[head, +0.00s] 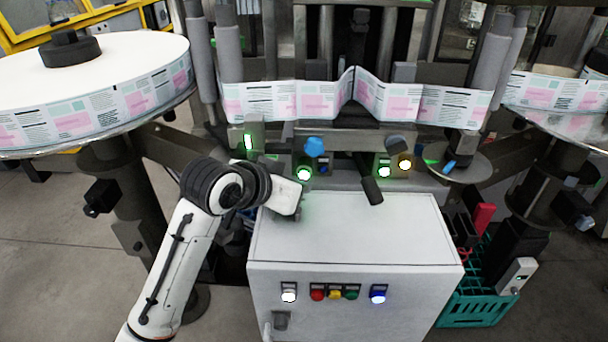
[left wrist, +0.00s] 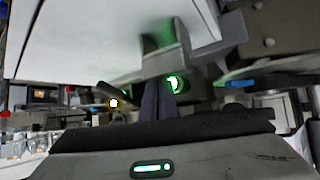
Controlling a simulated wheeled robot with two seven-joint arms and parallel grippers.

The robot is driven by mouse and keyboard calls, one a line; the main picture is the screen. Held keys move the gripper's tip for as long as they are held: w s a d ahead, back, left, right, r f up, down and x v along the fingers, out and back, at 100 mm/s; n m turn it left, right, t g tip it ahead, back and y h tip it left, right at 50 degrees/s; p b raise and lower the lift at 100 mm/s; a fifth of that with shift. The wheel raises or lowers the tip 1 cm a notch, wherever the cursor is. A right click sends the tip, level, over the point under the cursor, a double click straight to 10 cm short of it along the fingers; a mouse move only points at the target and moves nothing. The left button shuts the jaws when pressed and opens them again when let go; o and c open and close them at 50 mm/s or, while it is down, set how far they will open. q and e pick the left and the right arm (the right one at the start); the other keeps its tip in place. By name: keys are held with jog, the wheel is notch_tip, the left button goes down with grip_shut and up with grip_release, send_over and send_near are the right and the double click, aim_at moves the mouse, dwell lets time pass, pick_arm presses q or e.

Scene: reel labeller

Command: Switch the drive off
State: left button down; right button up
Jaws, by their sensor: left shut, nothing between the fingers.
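My left gripper (left wrist: 158,100) is shut and empty in the left wrist view, with its dark fingertips close beside a round green-lit button (left wrist: 173,83) on a grey housing. I cannot tell whether they touch. In the head view the left arm reaches over the left back of the grey cabinet, and its fingertips are hidden behind the wrist. A green-lit button (head: 304,174) and a blue knob (head: 314,147) sit just beyond it. A second green-lit button (head: 384,172), an amber light (head: 404,165) and a black lever (head: 370,185) are to the right. No drive label is readable. My right gripper is not in view.
The cabinet (head: 345,230) has a front row of white, red, yellow, green and blue buttons (head: 335,293). A label reel (head: 95,90) stands left, with its label web (head: 320,98) crossing behind. A teal crate (head: 470,310) stands right. The cabinet top is mostly clear.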

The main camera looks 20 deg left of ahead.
pick_arm(q)
jog(key=shift+f, duration=0.1)
dwell(0.6)
jog(key=shift+w+a, duration=0.1)
jog(key=shift+w, duration=0.25)
jog(key=shift+w+a+f, duration=0.15)
jog(key=shift+w, duration=0.3)
dwell(0.7)
jog(key=shift+s+f, duration=0.1)
jog(key=shift+s, duration=0.05)
jog(key=shift+s+f, duration=0.15)
jog(key=shift+s, duration=0.5)
